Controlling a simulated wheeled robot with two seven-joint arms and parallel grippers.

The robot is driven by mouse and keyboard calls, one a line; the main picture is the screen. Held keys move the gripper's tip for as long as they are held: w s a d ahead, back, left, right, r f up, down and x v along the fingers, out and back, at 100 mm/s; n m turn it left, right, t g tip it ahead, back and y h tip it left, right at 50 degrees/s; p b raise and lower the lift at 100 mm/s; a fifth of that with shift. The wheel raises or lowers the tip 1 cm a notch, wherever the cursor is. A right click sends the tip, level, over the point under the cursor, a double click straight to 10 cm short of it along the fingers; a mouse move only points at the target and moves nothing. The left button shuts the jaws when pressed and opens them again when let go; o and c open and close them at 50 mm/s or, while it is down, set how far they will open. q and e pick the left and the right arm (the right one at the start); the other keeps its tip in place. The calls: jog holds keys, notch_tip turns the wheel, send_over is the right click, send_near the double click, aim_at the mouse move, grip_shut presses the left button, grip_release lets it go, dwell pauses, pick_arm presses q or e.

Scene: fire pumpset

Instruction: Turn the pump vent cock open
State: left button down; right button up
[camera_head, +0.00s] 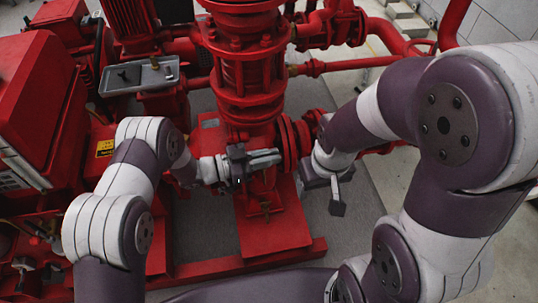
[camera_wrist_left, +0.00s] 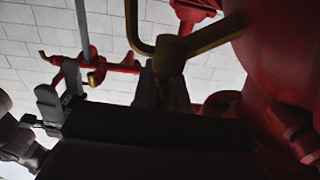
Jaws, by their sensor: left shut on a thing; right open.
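The brass vent cock (camera_wrist_left: 170,55), with a bent brass handle, shows large at the top of the left wrist view against the red pump casing (camera_wrist_left: 285,60). My left gripper (camera_wrist_left: 165,88) is shut on it, with its grey fingers at the cock's lower end. In the head view my left gripper (camera_head: 266,160) lies level in front of the red pump, and its own fingers hide the cock there. My right gripper (camera_head: 325,193) is open and empty to the right of the pump. It also shows at the left of the left wrist view (camera_wrist_left: 60,92).
A red vertical column (camera_head: 243,75) with bolted flanges rises behind my left gripper. Grey floor (camera_head: 345,225) lies at right.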

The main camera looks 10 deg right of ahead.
pick_arm(q)
jog(key=n+t+p, duration=0.2)
jog(key=t, duration=0.1)
jog(key=shift+w+r, duration=0.1)
jog(key=shift+r, duration=0.1)
jog(key=n+t+y+p, duration=0.1)
jog(key=n+t+y, duration=0.2)
jog(key=t, duration=0.1)
jog(key=n+t+y+p, duration=0.1)
jog(key=n+t+y, duration=0.3)
jog(key=w+a+n+t+y+p, duration=0.1)
jog(key=n+t+y, duration=0.2)
jog(key=t, duration=0.1)
jog(key=shift+w+f+n+y, duration=0.1)
jog(key=shift+f+n+y, duration=0.15)
jog(key=shift+n+y, duration=0.05)
jog(key=shift+w+a+n+t+y+b, duration=0.15)
jog(key=shift+n+t+y, duration=0.2)
jog(key=shift+n+y, duration=0.6)
jog(key=shift+s+a+n+t+y+b, duration=0.1)
jog(key=shift+n+t+y, duration=0.35)
jog(key=shift+y, duration=0.95)
jog(key=shift+w+a+n+t+y+b, duration=0.1)
jog(key=shift+n+t+y+b, duration=0.1)
jog(key=shift+n+y, duration=0.85)
jog(key=shift+y, duration=0.5)
jog(key=c, duration=1.3)
grip_release()
jog(key=shift+o, duration=0.2)
